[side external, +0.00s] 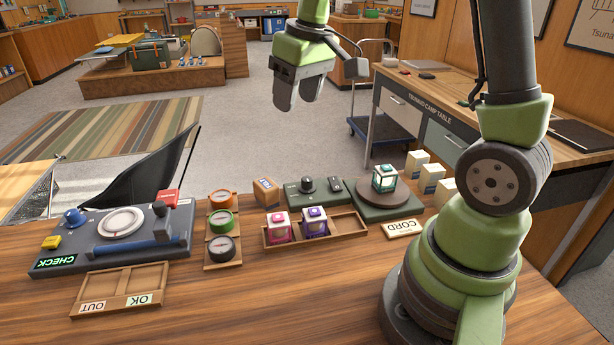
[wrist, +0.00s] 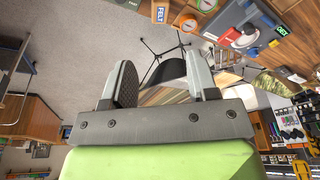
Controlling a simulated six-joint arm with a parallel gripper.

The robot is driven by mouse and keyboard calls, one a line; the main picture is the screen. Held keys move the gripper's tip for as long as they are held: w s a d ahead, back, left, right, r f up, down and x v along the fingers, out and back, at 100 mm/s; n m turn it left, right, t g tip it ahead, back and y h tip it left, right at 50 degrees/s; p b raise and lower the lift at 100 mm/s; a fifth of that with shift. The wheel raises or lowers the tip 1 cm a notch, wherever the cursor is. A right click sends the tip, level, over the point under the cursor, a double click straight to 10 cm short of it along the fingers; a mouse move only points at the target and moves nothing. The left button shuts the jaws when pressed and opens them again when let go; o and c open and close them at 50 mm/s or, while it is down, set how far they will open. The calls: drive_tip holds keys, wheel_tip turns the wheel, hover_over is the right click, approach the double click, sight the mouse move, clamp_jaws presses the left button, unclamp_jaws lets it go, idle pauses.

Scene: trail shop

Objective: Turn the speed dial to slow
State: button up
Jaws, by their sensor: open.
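A dark green box on the bench carries a black round knob (side external: 307,184), which looks like the speed dial; its markings are too small to read. My gripper (side external: 297,94) is open and empty, high above and behind the knob, touching nothing. Its spread fingers also show in the wrist view (wrist: 162,82), where the knob cannot be made out.
A wooden tray (side external: 345,232) in front holds pink and purple lanterns. A CORD sign (side external: 403,228), several cartons (side external: 429,178), a small cardboard box (side external: 266,191), a rack of round cases (side external: 222,222) and a CHECK station (side external: 90,258) surround it.

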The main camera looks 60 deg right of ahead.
sight(307, 179)
drive_tip(key=w+d+f+g, duration=0.1)
drive_tip(key=d+f, duration=0.1)
drive_tip(key=f, duration=0.5)
drive_tip(key=w+d+f+n, duration=0.1)
drive_tip(key=d+f, duration=0.2)
drive_tip(key=f, duration=0.4)
drive_tip(key=w+d+f+g, duration=0.1)
drive_tip(key=d+f, duration=0.2)
drive_tip(key=f, duration=0.5)
drive_tip(key=shift+w+d+n+g, duration=0.1)
drive_tip(key=shift+n+g, duration=0.2)
drive_tip(key=shift+c, duration=0.5)
drive_tip(key=c, duration=0.8)
drive_tip(key=shift+c, duration=0.2)
